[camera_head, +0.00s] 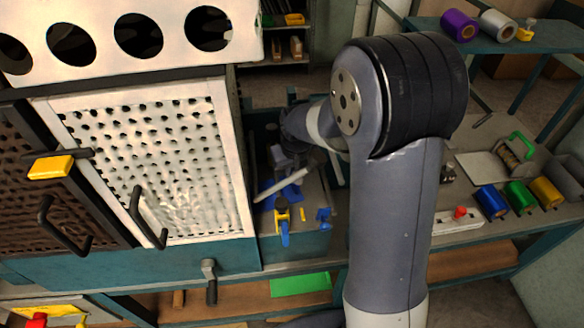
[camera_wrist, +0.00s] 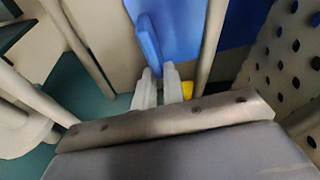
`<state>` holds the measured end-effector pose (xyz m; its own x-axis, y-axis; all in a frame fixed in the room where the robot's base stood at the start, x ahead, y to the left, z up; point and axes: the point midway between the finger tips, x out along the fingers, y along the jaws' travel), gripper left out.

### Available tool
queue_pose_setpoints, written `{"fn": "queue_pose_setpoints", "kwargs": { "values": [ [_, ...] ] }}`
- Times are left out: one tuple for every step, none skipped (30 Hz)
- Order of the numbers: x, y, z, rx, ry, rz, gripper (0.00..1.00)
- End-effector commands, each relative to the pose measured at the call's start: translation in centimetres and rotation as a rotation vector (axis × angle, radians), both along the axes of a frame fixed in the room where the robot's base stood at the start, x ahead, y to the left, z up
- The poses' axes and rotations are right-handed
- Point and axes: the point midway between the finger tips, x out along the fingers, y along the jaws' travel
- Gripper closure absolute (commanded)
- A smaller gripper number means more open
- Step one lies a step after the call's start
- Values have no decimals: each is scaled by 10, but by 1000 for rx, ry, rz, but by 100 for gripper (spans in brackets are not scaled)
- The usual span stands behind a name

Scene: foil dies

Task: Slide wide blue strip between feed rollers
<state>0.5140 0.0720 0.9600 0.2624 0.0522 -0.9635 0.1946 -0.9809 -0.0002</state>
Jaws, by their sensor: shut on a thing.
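My gripper (camera_wrist: 160,88) shows in the wrist view with its two pale fingers shut on a raised blue tab of the wide blue strip (camera_wrist: 185,28). The flat part of the strip lies just beyond the fingertips. In the head view the blue strip (camera_head: 279,193) shows partly, at the feed station beside the perforated panel. A pale roller or bar (camera_head: 282,185) crosses over it at a slant. My arm and wrist hide much of this spot. I cannot tell whether the strip's edge is between the rollers.
A white perforated panel (camera_head: 150,160) stands close on the left. Yellow and blue clamps (camera_head: 283,222) sit in front of the strip. Blue, green and yellow rolls (camera_head: 518,197) lie on the bench at right. A rear shelf holds purple and silver rolls (camera_head: 460,25).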

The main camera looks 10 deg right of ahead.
Motion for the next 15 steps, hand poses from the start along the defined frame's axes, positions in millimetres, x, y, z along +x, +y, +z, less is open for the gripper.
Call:
{"fn": "queue_pose_setpoints", "kwargs": {
  "values": [
    [0,0,0,0,0,0,100],
    [0,0,0,0,0,0,100],
    [0,0,0,0,0,0,100],
    [0,0,0,0,0,0,100],
    [0,0,0,0,0,0,100],
    [0,0,0,0,0,0,100],
    [0,0,0,0,0,0,100],
    [0,0,0,0,0,0,100],
    [0,0,0,0,0,0,100],
    [1,0,0,0,0,1,100],
    [1,0,0,0,0,0,100],
    [2,1,0,0,0,1,100],
    [2,1,0,0,0,1,100],
    [3,1,0,0,0,1,100],
    [4,2,0,0,0,1,100]
  ]
}}
